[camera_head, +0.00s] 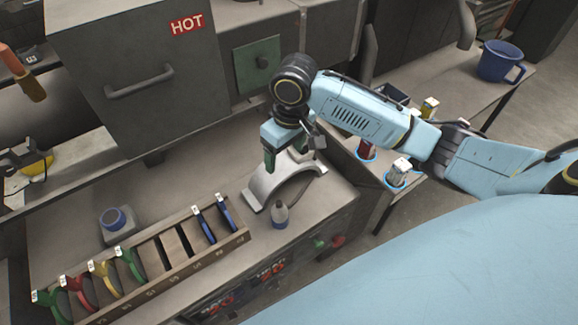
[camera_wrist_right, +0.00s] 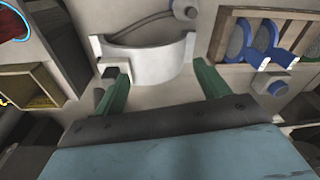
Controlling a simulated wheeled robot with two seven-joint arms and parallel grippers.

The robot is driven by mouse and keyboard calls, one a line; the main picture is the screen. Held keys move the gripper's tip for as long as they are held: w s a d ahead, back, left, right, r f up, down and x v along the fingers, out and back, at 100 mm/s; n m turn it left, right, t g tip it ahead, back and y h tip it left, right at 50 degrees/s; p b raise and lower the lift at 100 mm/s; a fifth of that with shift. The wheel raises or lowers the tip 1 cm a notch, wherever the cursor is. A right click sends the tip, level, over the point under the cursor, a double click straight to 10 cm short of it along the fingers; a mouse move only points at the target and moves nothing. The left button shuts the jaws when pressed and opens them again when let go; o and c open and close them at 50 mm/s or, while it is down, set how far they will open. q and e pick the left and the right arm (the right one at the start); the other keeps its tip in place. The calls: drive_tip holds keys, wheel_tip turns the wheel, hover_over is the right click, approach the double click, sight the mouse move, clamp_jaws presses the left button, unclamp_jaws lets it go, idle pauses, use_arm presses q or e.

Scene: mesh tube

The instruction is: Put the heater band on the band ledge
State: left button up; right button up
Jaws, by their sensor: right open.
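A pale grey, half-round curved piece (camera_head: 288,186), which looks like the heater band, stands on the bench below my right gripper (camera_head: 292,153). In the right wrist view the same piece (camera_wrist_right: 150,63) shows as a white half-ring with flat end tabs. The right gripper (camera_wrist_right: 160,72) is open, with its green fingers apart near the two ends of the piece. Nothing is clearly held, and I cannot tell whether a finger touches it. I cannot pick out the band ledge with certainty. My left gripper is not in view.
A wooden rack (camera_head: 160,275) with coloured-handled tools and empty slots stands at the front left. A grey cabinet marked HOT (camera_head: 140,60) is behind. A blue mug (camera_head: 498,62) is on the right table.

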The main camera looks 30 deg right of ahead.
drive_tip(key=w+d+r+m, duration=0.2)
drive_tip(key=w+d+r, duration=0.2)
drive_tip(key=d+r, duration=0.3)
approach(286, 167)
drive_tip(key=shift+m+g+h, duration=0.3)
drive_tip(key=shift+h, duration=0.1)
drive_tip(key=d+f, duration=0.1)
drive_tip(key=f, duration=0.1)
drive_tip(key=w+d+f, duration=0.1)
drive_tip(key=d+f, duration=0.1)
drive_tip(key=w+d+f, duration=0.1)
drive_tip(key=f, duration=0.1)
drive_tip(key=shift+w+d+f, duration=0.25)
drive_tip(key=shift+d+f, duration=0.05)
drive_tip(key=shift+d, duration=0.1)
drive_tip(key=shift+c, duration=0.4)
clamp_jaws()
drive_tip(key=shift+r, duration=0.15)
